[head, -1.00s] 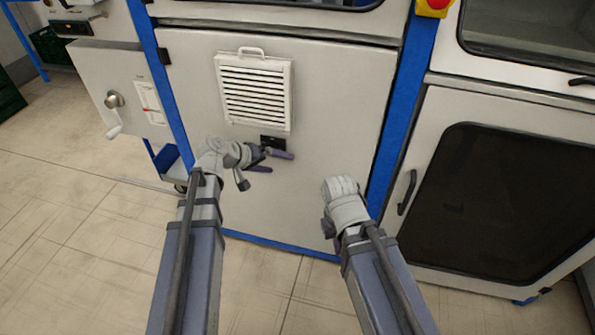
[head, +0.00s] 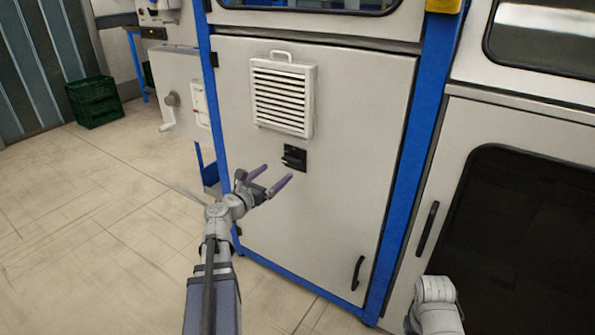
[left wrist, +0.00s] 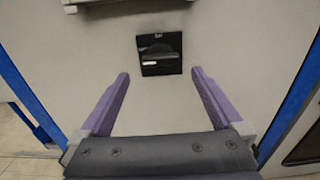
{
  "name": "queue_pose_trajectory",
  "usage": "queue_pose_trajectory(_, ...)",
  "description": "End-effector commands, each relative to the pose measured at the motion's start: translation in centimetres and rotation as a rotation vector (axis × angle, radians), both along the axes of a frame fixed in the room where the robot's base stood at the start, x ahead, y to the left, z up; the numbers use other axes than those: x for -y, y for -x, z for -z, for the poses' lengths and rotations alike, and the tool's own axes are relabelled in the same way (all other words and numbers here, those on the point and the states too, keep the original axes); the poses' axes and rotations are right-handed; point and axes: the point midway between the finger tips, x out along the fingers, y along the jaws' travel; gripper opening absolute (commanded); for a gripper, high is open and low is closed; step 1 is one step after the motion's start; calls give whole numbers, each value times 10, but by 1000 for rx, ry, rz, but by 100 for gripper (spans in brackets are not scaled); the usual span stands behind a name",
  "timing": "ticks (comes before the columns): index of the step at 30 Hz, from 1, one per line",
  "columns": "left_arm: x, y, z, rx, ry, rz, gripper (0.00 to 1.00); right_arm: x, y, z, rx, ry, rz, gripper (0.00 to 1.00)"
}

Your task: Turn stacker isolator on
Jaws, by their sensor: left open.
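The isolator switch (head: 294,157) is a small black plate with a dark knob, set in the pale cabinet door below the louvred vent. In the left wrist view the switch (left wrist: 160,54) shows a light bar across its knob, and it lies ahead of and between my fingertips. My left gripper (head: 274,176) is open and empty, just below and left of the switch in the head view, apart from it. Its two purple fingers show in the left wrist view (left wrist: 160,80). Part of my right arm shows at the lower right of the head view; its fingers are not visible.
The louvred vent (head: 283,95) stands out above the switch. A black door handle (head: 357,273) is at the door's lower right. Blue frame posts (head: 413,160) flank the door. A grey box with a crank (head: 180,95) and a green crate (head: 93,101) are left. Floor at left is clear.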

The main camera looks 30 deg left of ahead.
Motion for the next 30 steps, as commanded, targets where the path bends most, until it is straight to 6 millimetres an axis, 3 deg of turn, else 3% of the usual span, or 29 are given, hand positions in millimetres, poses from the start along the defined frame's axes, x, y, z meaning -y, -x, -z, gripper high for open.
queue_pose_trajectory(4,0,-10,-1,-1,-2,2,100,0,0,-1,0,0,0,0)
queue_pose_trajectory(12,4,-52,0,-1,-5,5,100,0,0,-1,0,0,0,0)
queue_pose_trajectory(18,6,-73,0,-1,-5,4,100,0,0,-1,0,0,0,0)
queue_pose_trajectory(30,7,-78,0,-1,-6,3,100,0,0,-1,0,0,0,0)
